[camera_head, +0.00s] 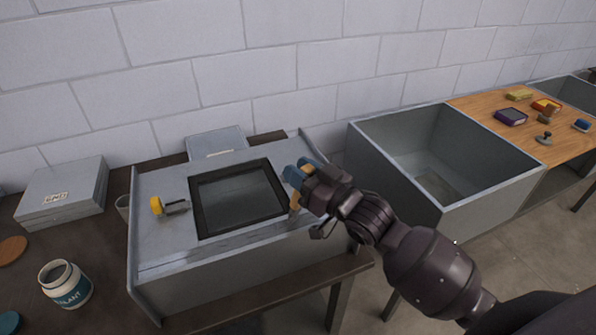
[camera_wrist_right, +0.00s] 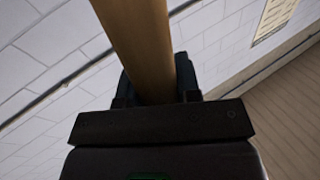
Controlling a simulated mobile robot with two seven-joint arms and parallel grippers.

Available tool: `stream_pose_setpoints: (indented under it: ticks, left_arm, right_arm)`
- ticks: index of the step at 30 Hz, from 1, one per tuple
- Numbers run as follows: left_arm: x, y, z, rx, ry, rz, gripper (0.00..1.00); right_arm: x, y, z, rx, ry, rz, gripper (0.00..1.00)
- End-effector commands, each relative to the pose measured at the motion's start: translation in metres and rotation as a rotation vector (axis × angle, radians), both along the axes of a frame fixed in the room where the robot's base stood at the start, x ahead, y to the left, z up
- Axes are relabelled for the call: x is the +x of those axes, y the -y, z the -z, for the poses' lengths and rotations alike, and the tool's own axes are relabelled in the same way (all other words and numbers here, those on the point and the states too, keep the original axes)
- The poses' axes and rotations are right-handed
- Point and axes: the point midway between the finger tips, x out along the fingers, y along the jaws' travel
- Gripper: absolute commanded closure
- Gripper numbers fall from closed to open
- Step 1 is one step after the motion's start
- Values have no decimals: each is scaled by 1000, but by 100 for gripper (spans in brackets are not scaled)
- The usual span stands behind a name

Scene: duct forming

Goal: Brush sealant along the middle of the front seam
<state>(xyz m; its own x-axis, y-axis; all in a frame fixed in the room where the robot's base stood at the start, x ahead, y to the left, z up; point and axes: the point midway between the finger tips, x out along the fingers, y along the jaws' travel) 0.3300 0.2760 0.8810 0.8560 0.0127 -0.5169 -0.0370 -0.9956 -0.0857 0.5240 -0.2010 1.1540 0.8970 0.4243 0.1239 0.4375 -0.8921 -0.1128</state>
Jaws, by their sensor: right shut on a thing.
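The grey sheet-metal duct (camera_head: 160,237) lies on the dark table, with a dark-framed square opening (camera_head: 197,212) in its top. Its front seam (camera_head: 225,243) runs along the front top edge. My right gripper (camera_head: 303,174) is shut on a brush with a wooden handle (camera_head: 295,201), near the duct's right end. The handle also shows between the fingers in the right wrist view (camera_wrist_right: 140,45). The brush's lower end appears close to the right part of the seam; I cannot tell whether it touches. An open white sealant jar (camera_head: 67,285) stands at the left. My left gripper is not in view.
A yellow-ended tool (camera_head: 157,206) lies on the duct's left top. A grey labelled box (camera_head: 65,190) and a round brown disc (camera_head: 12,249) are on the table's left. A large open grey bin (camera_head: 480,207) and a wooden bench (camera_head: 483,103) with small items stand right.

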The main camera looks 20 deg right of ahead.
Motion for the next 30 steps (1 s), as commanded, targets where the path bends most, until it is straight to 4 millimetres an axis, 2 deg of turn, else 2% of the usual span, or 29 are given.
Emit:
stream_pose_setpoints:
  ticks: [8, 21, 30]
  left_arm:
    - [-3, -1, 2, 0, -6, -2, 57]
    - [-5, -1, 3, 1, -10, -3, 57]
    - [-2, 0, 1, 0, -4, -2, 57]
  right_arm:
    - [0, 5, 1, -1, 0, 0, 100]
    - [0, 29, 2, -2, 1, 0, 100]
    - [0, 30, 3, 0, 1, 0, 100]
